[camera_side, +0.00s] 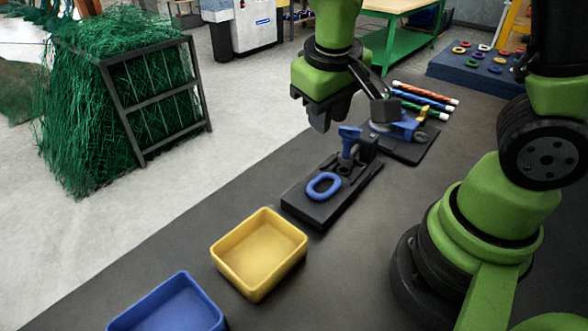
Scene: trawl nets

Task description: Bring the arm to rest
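My gripper (325,117) hangs in the upper middle, pointing down, above and behind the black fixture. Its dark fingertips show close together, and from this side I cannot tell whether there is a gap between them. I see nothing held in it. My green arm stands at the right.
Below it is a black fixture plate (316,212) with a blue ring (323,186) and a blue-handled clamp (349,141). A second fixture (408,150) is behind. An empty yellow bin (259,254) and blue bin (172,308) stand in front. Coloured rods (425,93) and a blue board (468,69) lie behind.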

